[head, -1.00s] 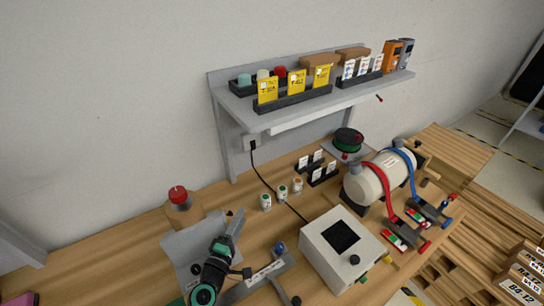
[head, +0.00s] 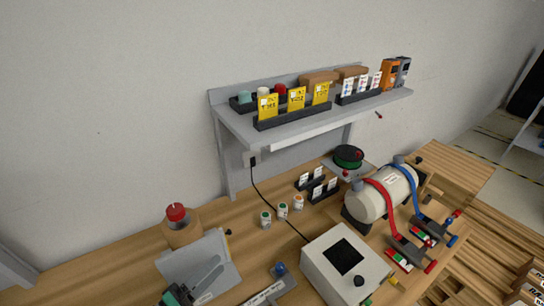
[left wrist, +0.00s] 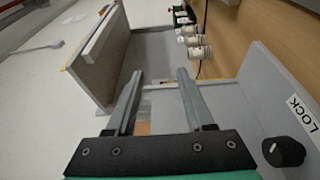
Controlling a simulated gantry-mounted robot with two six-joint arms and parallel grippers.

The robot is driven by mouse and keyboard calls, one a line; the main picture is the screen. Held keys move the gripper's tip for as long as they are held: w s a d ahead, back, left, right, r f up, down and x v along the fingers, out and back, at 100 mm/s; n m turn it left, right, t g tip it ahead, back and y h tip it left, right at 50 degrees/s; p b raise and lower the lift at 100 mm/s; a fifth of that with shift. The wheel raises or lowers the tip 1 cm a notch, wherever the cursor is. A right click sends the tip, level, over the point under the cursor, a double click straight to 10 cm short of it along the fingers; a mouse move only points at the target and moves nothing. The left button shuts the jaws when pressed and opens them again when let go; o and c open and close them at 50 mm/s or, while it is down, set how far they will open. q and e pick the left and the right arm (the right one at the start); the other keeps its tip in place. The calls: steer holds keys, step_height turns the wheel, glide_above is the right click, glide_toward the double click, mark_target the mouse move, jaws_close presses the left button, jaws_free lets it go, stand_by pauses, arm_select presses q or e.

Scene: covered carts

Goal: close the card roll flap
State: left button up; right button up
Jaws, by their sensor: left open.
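A raised grey panel, which looks like the flap (head: 190,258), stands tilted at the lower left of the head view. It also shows at the left of the left wrist view (left wrist: 98,62). Opposite it, a low grey wall (left wrist: 262,95) carries a LOCK label (left wrist: 300,112) and a black knob (left wrist: 284,152). My left gripper (head: 214,272) is in front of the panel in the head view. In the left wrist view my gripper (left wrist: 160,76) is open and empty, between the panel and the LOCK wall. I cannot tell whether it touches the panel. My right gripper is out of view.
A red-topped brown object (head: 178,225) stands behind the panel. Several small jars (head: 283,211) and a white box with a dark screen (head: 346,262) stand to the right. A loaded shelf (head: 300,125) overhangs the back. A black cable (head: 268,200) crosses the bench.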

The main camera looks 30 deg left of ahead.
arm_select(q)
steer(key=w+d+r+m+h+p, duration=0.2)
steer(key=d+r+m+p, duration=0.1)
steer(key=r, duration=0.8)
steer(key=w+d+r+m+h+p, duration=0.2)
steer(key=d+r+p, duration=0.3)
steer(key=r, duration=0.6)
steer(key=w+d+r+m+h+p, duration=0.2)
steer(key=w+d+r+m+p, duration=0.2)
steer(key=r, duration=0.7)
steer(key=shift+w+d+r+m+t+h+p, duration=0.25)
steer(key=shift+r+m+t+h+p, duration=0.1)
steer(key=shift+m+t+h+p, duration=0.1)
